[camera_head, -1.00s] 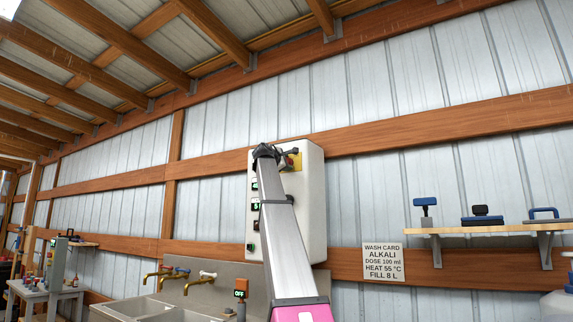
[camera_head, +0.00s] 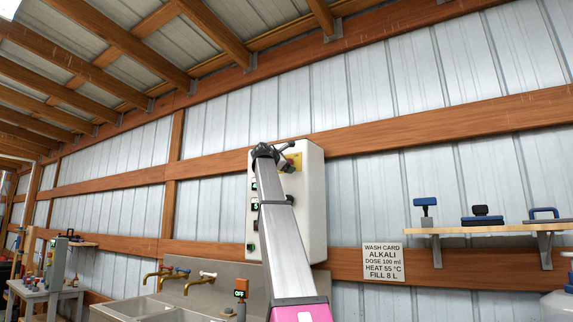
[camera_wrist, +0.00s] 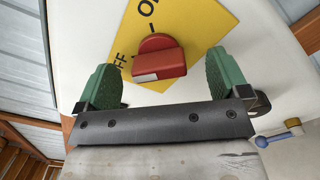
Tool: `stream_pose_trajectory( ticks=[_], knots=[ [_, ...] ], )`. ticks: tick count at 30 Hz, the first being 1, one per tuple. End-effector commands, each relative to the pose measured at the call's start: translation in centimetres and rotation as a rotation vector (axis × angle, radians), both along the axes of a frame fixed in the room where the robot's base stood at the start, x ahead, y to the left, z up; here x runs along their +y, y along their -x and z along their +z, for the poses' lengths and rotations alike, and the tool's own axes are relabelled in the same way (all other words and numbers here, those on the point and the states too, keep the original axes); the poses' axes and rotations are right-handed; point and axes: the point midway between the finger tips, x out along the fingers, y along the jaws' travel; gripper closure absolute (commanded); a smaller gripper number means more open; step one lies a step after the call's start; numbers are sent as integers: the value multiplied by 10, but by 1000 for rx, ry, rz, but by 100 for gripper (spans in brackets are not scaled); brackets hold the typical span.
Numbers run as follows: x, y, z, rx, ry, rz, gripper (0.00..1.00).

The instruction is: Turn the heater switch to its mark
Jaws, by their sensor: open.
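The heater switch is a red rotary knob (camera_wrist: 160,60) on a yellow plate (camera_wrist: 205,22). The plate carries partly visible lettering, "FF" beside the knob and "O" further up. The knob's bar has a white stripe at its lower-left end. My gripper (camera_wrist: 160,68) is open, with one green finger on each side of the knob and visible gaps between them. In the head view, my gripper (camera_head: 282,152) is at the upper part of the white control box (camera_head: 312,200), beside the yellow plate (camera_head: 296,160). My arm hides part of the box, and the knob is unclear there.
A wash card (camera_head: 383,262) on the wall reads ALKALI, HEAT 55 °C. A shelf (camera_head: 470,231) with blue-handled tools is at right. A sink (camera_head: 150,307) with brass taps is below left. A blue-and-yellow handle (camera_wrist: 285,134) lies right of my gripper.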

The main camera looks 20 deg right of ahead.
Motion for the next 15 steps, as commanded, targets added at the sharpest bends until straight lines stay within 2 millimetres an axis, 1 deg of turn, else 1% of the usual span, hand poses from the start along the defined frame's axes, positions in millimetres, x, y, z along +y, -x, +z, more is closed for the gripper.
stream_pose_trajectory(
  ticks=[15],
  knots=[
    [29, 23, -1, -1, -1, 0, 6]
  ],
)
